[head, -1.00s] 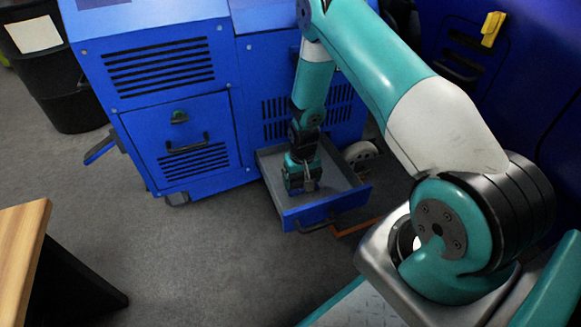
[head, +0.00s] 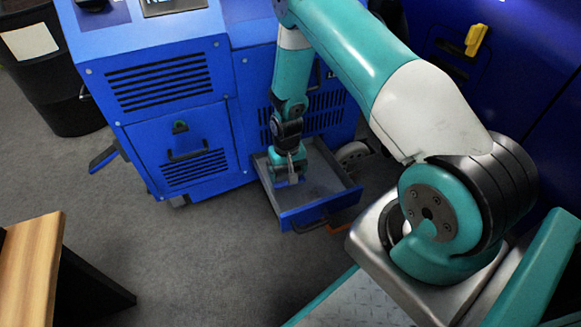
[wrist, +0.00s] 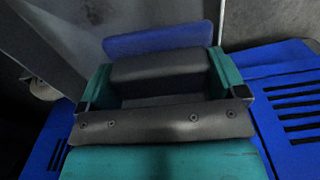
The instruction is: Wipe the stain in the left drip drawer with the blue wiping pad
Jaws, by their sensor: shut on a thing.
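The open drip drawer (head: 318,211) is pulled out low from the blue machine, with a grey inside and a blue front. My gripper (head: 288,174) points down into it, near its back left part. In the wrist view my gripper (wrist: 160,78) is shut on the dark grip block of the blue wiping pad (wrist: 158,38). The pad's blue edge shows beyond the block, over the grey drawer floor. Whether the pad touches the floor cannot be told. I see no clear stain; the gripper and pad hide part of the floor.
The blue machine (head: 175,100) stands behind and left of the drawer, with a shut handled panel (head: 183,152). A wheel (head: 352,157) is right of the drawer. A wooden table (head: 28,265) is at the lower left and a black bin (head: 55,85) at the upper left. Grey floor between is clear.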

